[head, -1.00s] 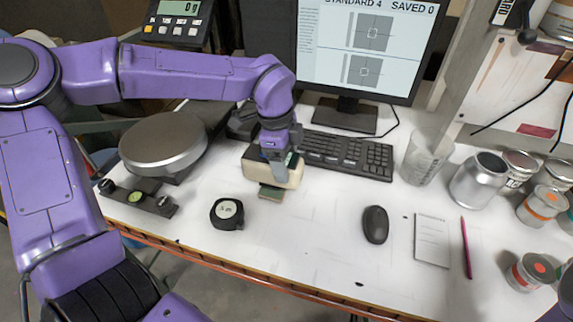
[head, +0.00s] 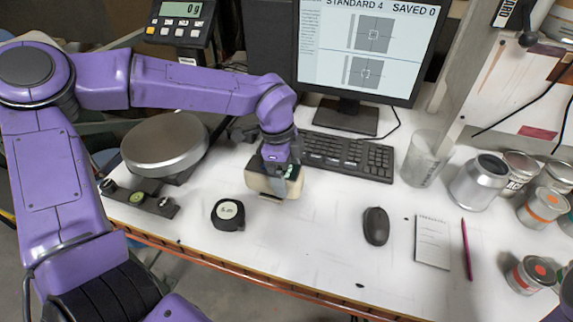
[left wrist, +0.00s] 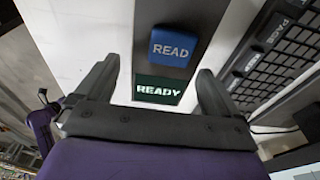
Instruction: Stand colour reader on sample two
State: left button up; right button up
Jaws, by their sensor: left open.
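The colour reader (head: 262,185), a pale beige block with a dark top, stands on the white table in front of the keyboard. Its blue READ button (left wrist: 172,47) and green READY display (left wrist: 159,90) show in the left wrist view. My left gripper (head: 278,165) is over the reader from above. In the left wrist view its two fingers (left wrist: 157,88) are spread, one on each side of the display. A small brownish patch (head: 268,198) shows at the reader's lower front edge, mostly hidden; I cannot tell which sample it is. My right gripper is out of view.
A black tape measure (head: 228,214) lies front left of the reader. A black strip with round pieces (head: 140,199) and a round metal scale (head: 165,146) are further left. The keyboard (head: 350,155) is close behind. A mouse (head: 376,225) sits right, with clear table between.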

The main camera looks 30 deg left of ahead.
pick_arm(q)
jog(key=shift+w+r, duration=0.1)
jog(key=shift+r, duration=0.55)
notch_tip(320, 180, up, 11)
jog(key=a+b, duration=0.1)
jog(key=b, duration=0.1)
jog(key=shift+s+a, duration=0.35)
jog(key=shift+a, duration=0.05)
